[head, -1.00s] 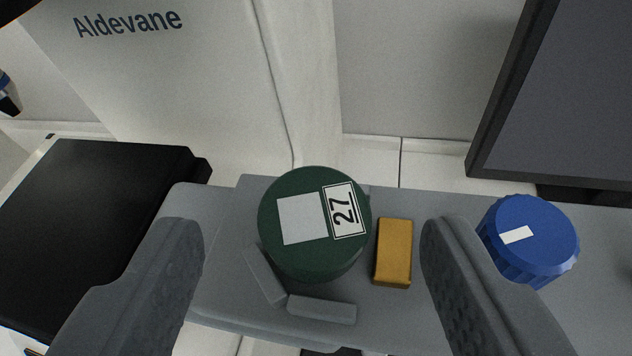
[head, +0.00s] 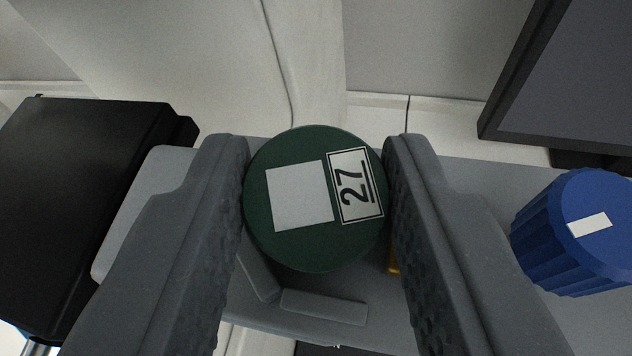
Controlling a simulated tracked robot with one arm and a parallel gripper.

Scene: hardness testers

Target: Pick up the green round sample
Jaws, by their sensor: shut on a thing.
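The green round sample (head: 300,245) is a dark green cylinder with a light grey square and a white label reading 27 on top. It sits in the middle of the head view, over the grey shelf. My gripper (head: 317,190) is shut on it, one finger against its left side and one against its right side. I cannot tell whether its underside touches the shelf.
A blue ribbed knob (head: 560,240) with a white mark is at the right. A yellow block (head: 393,263) is mostly hidden behind my right finger. Low grey ridges (head: 325,306) lie in front of the sample. A black box (head: 80,200) is at the left and a dark screen (head: 580,90) at upper right.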

